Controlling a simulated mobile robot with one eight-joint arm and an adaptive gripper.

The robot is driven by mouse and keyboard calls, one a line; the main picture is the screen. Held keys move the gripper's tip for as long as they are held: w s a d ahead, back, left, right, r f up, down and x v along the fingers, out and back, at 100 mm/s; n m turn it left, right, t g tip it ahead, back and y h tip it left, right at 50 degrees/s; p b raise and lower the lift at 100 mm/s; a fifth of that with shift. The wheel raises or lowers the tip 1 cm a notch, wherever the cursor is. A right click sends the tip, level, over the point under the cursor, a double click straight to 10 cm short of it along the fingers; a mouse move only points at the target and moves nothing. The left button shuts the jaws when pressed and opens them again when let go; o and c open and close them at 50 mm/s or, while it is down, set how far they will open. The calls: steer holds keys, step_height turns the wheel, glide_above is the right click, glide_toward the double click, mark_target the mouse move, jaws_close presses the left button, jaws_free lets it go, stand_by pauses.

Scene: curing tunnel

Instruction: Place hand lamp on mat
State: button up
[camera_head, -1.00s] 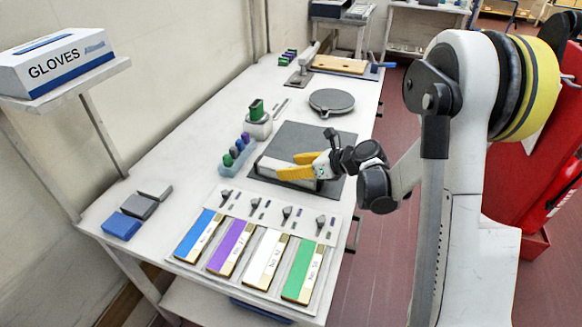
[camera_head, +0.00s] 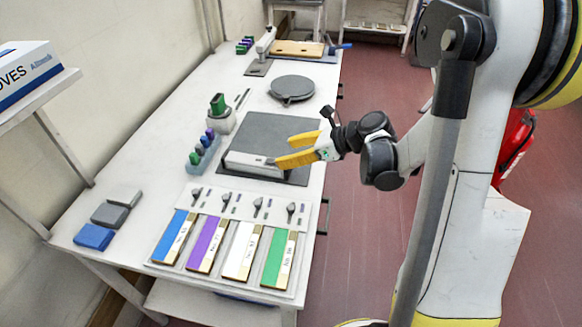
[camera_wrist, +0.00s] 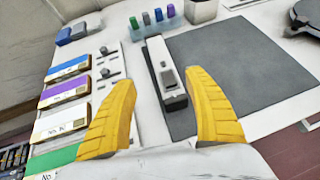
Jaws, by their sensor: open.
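The hand lamp, a long white bar with a grey part (camera_head: 252,163), lies flat along the near edge of the dark grey mat (camera_head: 268,135). In the wrist view the lamp (camera_wrist: 163,66) lies along the left edge of the mat (camera_wrist: 235,70); I cannot tell whether it is wholly on the mat. My gripper (camera_head: 284,151) is open, with yellow fingers, at the lamp's right end. In the wrist view my fingers (camera_wrist: 160,80) stand apart on either side of the lamp's near end, with nothing gripped. Contact between finger and lamp is unclear.
Colored panels (camera_head: 222,245) with small knobs stand in front of the mat. A blue rack of bottles (camera_head: 203,155) and a white container with a green top (camera_head: 219,113) stand left. A round dark plate (camera_head: 292,88) lies behind. The rest of the mat is bare.

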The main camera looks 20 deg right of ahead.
steer(key=s+a+r+n+h, duration=0.1)
steer(key=s+r+n+h, duration=0.1)
steer(key=s+n, duration=0.5)
steer(key=s+a+r+n+h, duration=0.2)
steer(key=s+n, duration=0.4)
steer(key=n, duration=0.5)
steer(key=s+a+r+n+g+h, duration=0.1)
steer(key=s+r+n+h, duration=0.3)
steer(key=s+n, duration=0.3)
steer(key=shift+s+a+r+n, duration=0.25)
steer(key=shift+s+a+n, duration=0.1)
steer(key=shift+n, duration=0.65)
